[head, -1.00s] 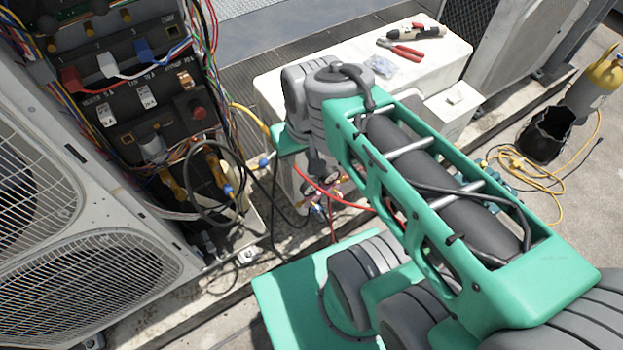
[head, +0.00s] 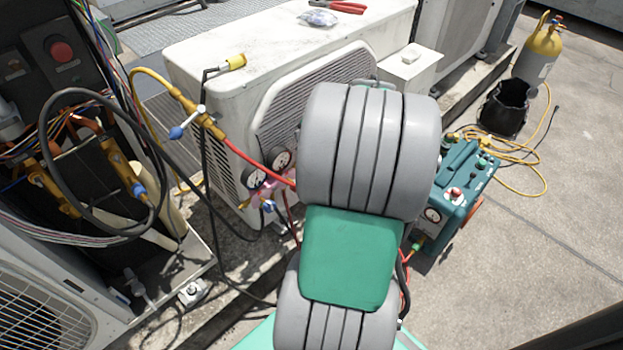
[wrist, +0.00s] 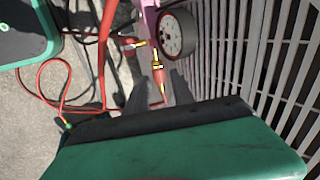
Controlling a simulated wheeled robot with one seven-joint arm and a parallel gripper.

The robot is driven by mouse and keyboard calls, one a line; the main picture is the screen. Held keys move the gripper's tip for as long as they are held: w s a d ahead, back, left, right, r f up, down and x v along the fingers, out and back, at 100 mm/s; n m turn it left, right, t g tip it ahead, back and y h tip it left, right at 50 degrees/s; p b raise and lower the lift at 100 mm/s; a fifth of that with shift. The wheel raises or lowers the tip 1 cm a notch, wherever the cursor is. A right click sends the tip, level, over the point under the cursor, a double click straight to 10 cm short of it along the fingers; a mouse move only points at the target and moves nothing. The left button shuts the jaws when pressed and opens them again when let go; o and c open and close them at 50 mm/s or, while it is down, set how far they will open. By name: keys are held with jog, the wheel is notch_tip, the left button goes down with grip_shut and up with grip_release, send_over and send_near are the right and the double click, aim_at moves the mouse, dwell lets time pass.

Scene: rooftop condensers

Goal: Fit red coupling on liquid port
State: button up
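The red coupling (wrist: 158,78) shows in the wrist view below the pink gauge manifold (wrist: 148,18), with brass-coloured fittings at its upper end. My gripper (wrist: 160,93) is open, with its two dark fingers on either side of the coupling. I cannot tell whether they touch it. In the head view my arm hides the gripper and coupling; the manifold (head: 272,188) shows with two gauges. Brass service valves (head: 118,165) with blue parts stand in the open unit at left. I cannot tell which one is the liquid port.
A slatted condenser grille (wrist: 245,70) is close at the right in the wrist view. A white condenser (head: 215,50) stands behind the manifold. Black cable and a red hose (head: 255,160) hang nearby.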

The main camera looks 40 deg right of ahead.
jog(key=shift+m, duration=0.3)
jog(key=b+x, duration=0.1)
jog(key=x, duration=0.1)
jog(key=b+x, duration=0.1)
jog(key=x, duration=0.2)
jog(key=d+b+x, duration=0.1)
jog(key=x, duration=0.2)
jog(key=shift+s+d+f, duration=0.1)
jog(key=shift+s+f, duration=0.1)
jog(key=shift+f, duration=0.2)
grip_shut()
dwell(0.3)
